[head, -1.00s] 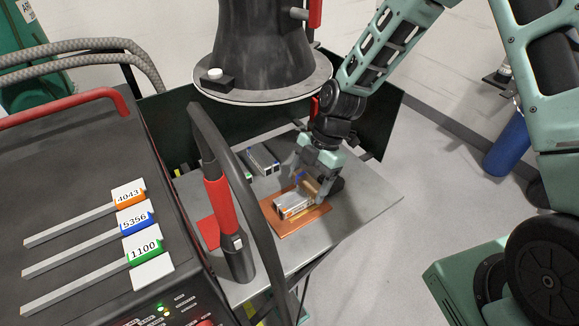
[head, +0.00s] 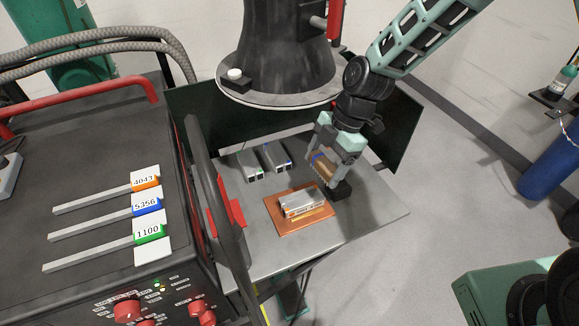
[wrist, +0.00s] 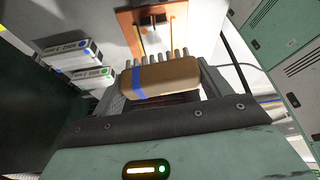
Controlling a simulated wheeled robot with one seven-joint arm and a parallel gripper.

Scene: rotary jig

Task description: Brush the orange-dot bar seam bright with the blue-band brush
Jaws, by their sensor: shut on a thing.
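My gripper (head: 325,158) is shut on the wooden brush with the blue band (head: 321,166), above the right part of the table. In the wrist view the brush (wrist: 172,77) lies across the jaws, its blue band left of the middle and its bristles pointing away from my gripper. The silver bar (head: 303,203) lies on a copper plate (head: 284,222), left of and below the brush in the head view. Brush and bar look apart. An orange mark shows on the bar's near side; the seam's brightness is too small to tell.
Two other grey bars, one with a green mark (head: 249,166) and one with a blue mark (head: 273,157), lie behind the plate. A black block (head: 340,191) stands right of it. A dark cone (head: 288,60) hangs above. A welder (head: 80,200) stands left.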

